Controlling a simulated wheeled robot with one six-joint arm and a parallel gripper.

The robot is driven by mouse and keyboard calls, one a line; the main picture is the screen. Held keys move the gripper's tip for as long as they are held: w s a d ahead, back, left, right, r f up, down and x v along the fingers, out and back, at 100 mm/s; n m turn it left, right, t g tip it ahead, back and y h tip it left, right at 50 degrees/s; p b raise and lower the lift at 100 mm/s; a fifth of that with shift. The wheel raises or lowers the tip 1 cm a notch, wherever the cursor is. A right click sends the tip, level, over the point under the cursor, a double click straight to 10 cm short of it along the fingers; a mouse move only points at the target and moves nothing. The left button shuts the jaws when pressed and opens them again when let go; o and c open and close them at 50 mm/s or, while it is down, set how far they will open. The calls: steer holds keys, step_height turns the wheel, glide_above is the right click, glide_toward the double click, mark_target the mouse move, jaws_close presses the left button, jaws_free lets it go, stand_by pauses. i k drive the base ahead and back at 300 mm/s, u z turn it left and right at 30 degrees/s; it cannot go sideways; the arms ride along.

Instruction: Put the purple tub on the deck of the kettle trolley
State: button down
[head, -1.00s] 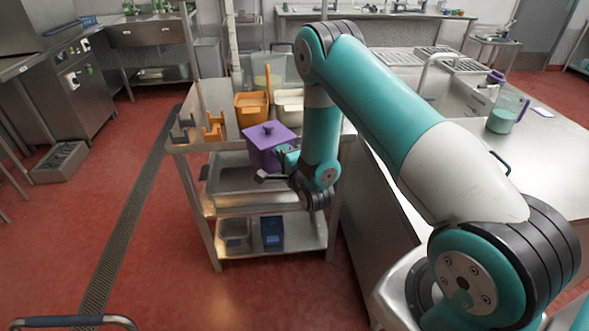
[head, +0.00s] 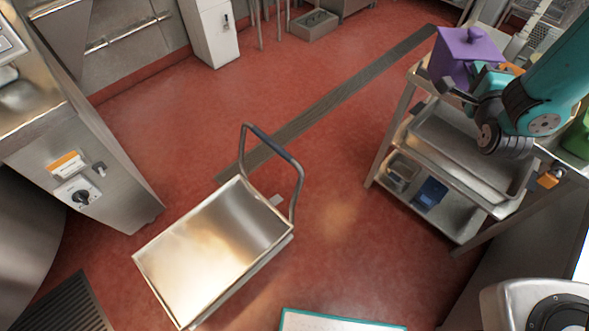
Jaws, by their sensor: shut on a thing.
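The kettle trolley (head: 215,250) is a low cart with a bare, shiny steel deck and a blue-gripped push handle. It stands on the floor left of centre, well away from the tub.
The steel shelf cart (head: 412,160) has a middle tray and a blue box (head: 430,193) on its lower shelf. A steel machine with a knob (head: 85,195) stands left of the trolley. Red floor lies free between trolley and shelf cart. A floor drain (head: 320,110) runs behind.

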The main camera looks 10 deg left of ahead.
mark_target(214, 244)
steer(key=u, duration=0.65)
steer(key=i, duration=0.35)
steer(key=u, duration=0.1)
